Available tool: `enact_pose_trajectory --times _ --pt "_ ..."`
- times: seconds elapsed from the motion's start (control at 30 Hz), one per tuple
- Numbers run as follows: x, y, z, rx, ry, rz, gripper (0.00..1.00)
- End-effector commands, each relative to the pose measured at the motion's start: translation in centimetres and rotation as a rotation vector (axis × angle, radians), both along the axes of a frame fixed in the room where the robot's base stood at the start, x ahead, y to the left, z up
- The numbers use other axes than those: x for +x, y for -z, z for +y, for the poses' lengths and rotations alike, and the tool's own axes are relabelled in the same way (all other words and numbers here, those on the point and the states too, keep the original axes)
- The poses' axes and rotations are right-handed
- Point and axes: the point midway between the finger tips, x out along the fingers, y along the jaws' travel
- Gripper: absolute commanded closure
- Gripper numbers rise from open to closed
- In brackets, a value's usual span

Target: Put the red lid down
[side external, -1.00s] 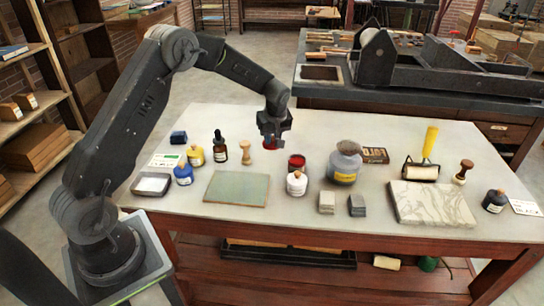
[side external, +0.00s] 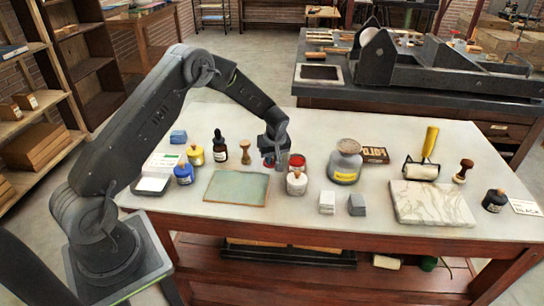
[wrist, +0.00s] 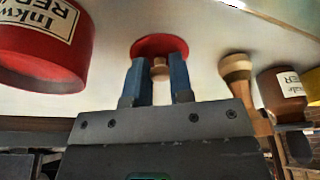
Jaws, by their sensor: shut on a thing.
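My gripper (side external: 270,160) is shut on the knob of the red lid and is low over the table, between the wooden stamp handle and the open red ink jar (side external: 298,164). The red lid (side external: 267,163) is partly hidden by the jaws in the side view. In the wrist view, the blue-tipped fingers (wrist: 157,80) stand on both sides of the lid's pale knob, with the red lid disc (wrist: 160,45) beyond them. The lid is close to the white tabletop; I cannot tell whether it touches.
The labelled red ink jar (wrist: 40,45) is beside my gripper. A greenish glass plate (side external: 237,187) lies in front. Clear table lies behind my gripper.

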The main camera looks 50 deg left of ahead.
Motion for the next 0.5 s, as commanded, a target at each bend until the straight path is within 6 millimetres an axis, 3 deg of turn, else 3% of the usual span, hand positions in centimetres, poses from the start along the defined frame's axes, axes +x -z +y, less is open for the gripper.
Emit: enact_pose_trajectory --times 0.3,0.5 --pt "-0.01 0.06 0.00 0.000 0.000 0.000 0.53" --pt "-0.01 0.01 0.01 0.000 0.000 0.000 0.53"
